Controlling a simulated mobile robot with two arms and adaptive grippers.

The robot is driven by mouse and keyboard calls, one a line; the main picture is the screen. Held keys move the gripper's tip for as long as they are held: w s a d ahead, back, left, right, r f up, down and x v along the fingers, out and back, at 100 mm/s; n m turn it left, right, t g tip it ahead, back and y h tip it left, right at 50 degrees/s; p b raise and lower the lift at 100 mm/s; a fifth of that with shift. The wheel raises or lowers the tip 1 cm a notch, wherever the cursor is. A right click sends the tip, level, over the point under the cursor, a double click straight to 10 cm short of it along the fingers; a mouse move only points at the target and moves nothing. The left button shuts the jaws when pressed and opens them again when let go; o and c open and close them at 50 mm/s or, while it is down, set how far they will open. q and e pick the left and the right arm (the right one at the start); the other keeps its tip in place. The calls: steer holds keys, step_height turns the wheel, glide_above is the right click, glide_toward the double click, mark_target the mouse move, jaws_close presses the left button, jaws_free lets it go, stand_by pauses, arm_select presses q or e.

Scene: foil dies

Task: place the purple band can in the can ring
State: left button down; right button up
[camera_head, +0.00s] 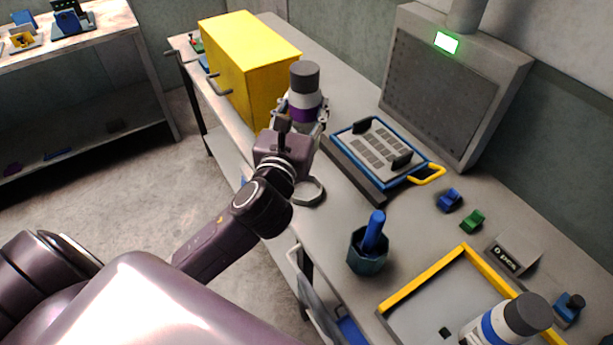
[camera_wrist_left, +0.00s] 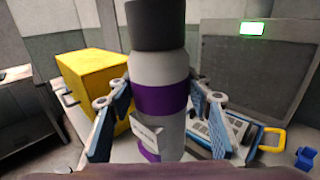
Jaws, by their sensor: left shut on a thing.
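The purple band can (camera_head: 304,84) is grey with a dark cap and a purple band. It is upright in my left gripper (camera_head: 304,110), over the bench beside the yellow box. In the left wrist view the can (camera_wrist_left: 160,68) stands between the two blue-padded fingers of the left gripper (camera_wrist_left: 160,100), with a white label below its band. The can's bottom is hidden, so I cannot tell whether it touches the bench. A pale grey ring (camera_head: 316,198), apparently the can ring, lies near the bench's front edge, partly hidden by my left wrist. My right gripper is out of view.
The yellow box (camera_head: 250,62) stands left of the can. A blue-framed tray (camera_head: 352,130) with a yellow handle lies to the right. A dark cup (camera_head: 366,262), a yellow-edged tray (camera_head: 430,279) and a blue-band can (camera_head: 490,328) are nearer. A grey panel (camera_head: 440,85) stands behind.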

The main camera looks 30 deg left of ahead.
arm_select(q)
step_height(320, 180, down, 12)
steer(key=shift+f+b, duration=0.1)
steer(key=shift+b, duration=1.15)
steer(key=shift+f+b, duration=0.75)
steer(key=shift+f, duration=1.65)
steer(key=shift+f, duration=0.15)
steer(key=c, duration=1)
jaws_free()
steer(key=shift+f, duration=0.1)
